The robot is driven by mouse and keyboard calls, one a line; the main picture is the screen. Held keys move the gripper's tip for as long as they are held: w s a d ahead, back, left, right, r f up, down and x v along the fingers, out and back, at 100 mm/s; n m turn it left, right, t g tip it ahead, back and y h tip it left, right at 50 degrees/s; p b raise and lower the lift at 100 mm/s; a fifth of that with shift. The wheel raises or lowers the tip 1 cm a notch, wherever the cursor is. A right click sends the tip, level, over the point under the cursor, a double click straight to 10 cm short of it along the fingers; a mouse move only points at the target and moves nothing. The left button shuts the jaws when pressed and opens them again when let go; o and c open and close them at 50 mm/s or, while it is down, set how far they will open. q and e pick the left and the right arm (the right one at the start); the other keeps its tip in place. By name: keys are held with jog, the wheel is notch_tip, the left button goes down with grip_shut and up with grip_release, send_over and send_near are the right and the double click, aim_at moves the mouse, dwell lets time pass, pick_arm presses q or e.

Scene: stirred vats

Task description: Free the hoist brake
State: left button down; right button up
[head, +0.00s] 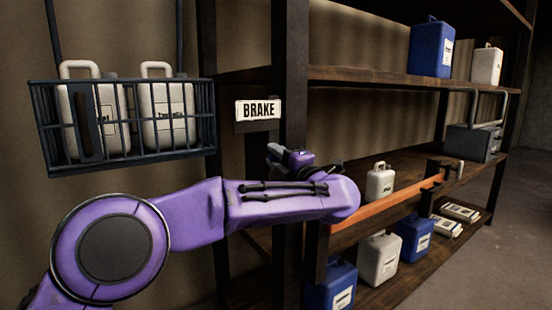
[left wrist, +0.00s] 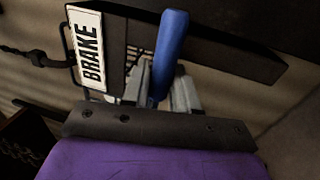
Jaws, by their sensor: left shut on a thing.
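A white sign reading BRAKE (head: 257,109) is fixed beside the dark shelf post. It also shows in the left wrist view (left wrist: 89,52), turned on its side. A blue lever handle (left wrist: 169,50) stands close to the sign in the left wrist view. My left gripper (left wrist: 158,90) is shut on this handle, with a grey finger on each side. In the head view my purple left arm hides most of the gripper and the lever, just below the sign. The lever's base is hidden. My right gripper is in neither view.
A dark wire basket (head: 127,128) with two white jugs hangs at the left on dark rods. A wooden rack (head: 385,77) with blue and white canisters stands at the right. An orange bar (head: 385,204) runs along its middle shelf. Floor shows at the right.

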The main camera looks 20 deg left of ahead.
pick_arm(q)
jog(key=c, duration=1)
grip_release()
jog(key=shift+d, duration=0.1)
jog(key=shift+f, duration=0.1)
jog(key=b+v, duration=0.1)
jog(key=v, duration=0.9)
jog(key=shift+s+d+b, duration=0.15)
jog(key=shift+d+b, duration=0.05)
jog(key=shift+b, duration=0.2)
